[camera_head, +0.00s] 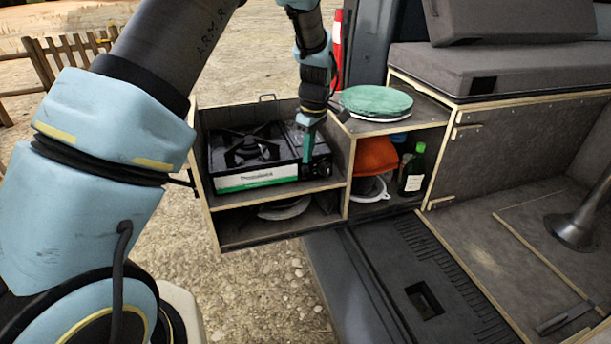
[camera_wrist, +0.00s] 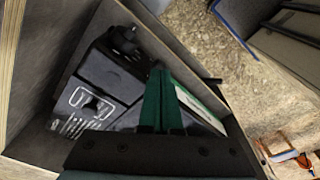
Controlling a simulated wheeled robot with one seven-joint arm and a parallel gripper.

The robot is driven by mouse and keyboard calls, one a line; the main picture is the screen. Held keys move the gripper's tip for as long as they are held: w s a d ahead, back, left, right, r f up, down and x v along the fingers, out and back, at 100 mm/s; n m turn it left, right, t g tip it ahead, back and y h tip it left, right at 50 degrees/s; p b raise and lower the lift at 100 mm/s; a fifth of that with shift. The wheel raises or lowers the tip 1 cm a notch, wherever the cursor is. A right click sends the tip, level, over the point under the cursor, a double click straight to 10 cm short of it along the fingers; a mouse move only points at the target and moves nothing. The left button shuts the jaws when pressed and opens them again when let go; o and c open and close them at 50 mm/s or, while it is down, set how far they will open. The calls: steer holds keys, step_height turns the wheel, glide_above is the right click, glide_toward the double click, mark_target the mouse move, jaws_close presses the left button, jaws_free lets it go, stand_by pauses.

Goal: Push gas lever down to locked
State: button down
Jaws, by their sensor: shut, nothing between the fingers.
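The portable gas stove (camera_head: 256,181) sits in the upper compartment of a wooden pull-out box, its pan support to the left and its control end to the right. My gripper (camera_head: 307,158) is shut and empty, pointing down at the stove's right end and covering part of it. In the wrist view, the green fingers (camera_wrist: 160,78) are together over the stove's front edge. A dark stove casing (camera_wrist: 109,78) lies left of them, with a small outlined slot and a part in it (camera_wrist: 97,104), possibly the gas lever; its position is unclear. Contact with the fingers cannot be told.
Box walls (camera_head: 203,190) enclose the stove closely. The gravel in front is clear.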

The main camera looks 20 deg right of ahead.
steer(key=shift+w+f+b, duration=0.1)
steer(key=shift+f+b, duration=0.4)
steer(key=shift+f, duration=0.75)
steer(key=shift+a+f, duration=0.1)
steer(key=shift+f, duration=0.05)
steer(key=shift+f+b, duration=0.55)
steer(key=shift+f, duration=0.35)
steer(key=shift+r, duration=0.15)
steer(key=shift+s+d+r+p, duration=0.3)
steer(key=shift+s+d, duration=0.1)
steer(key=shift+s, duration=0.25)
steer(key=shift+s+d+r+p, duration=0.2)
steer(key=shift+s+d+p, duration=0.15)
steer(key=shift+s, duration=0.25)
step_height(320, 180, up, 11)
steer(key=b, duration=0.3)
glide_above(307, 168)
steer(key=s+d, duration=0.2)
steer(key=s, duration=0.2)
steer(key=shift+w+d+f, duration=0.1)
steer(key=shift+w+f, duration=0.05)
steer(key=shift+w, duration=0.1)
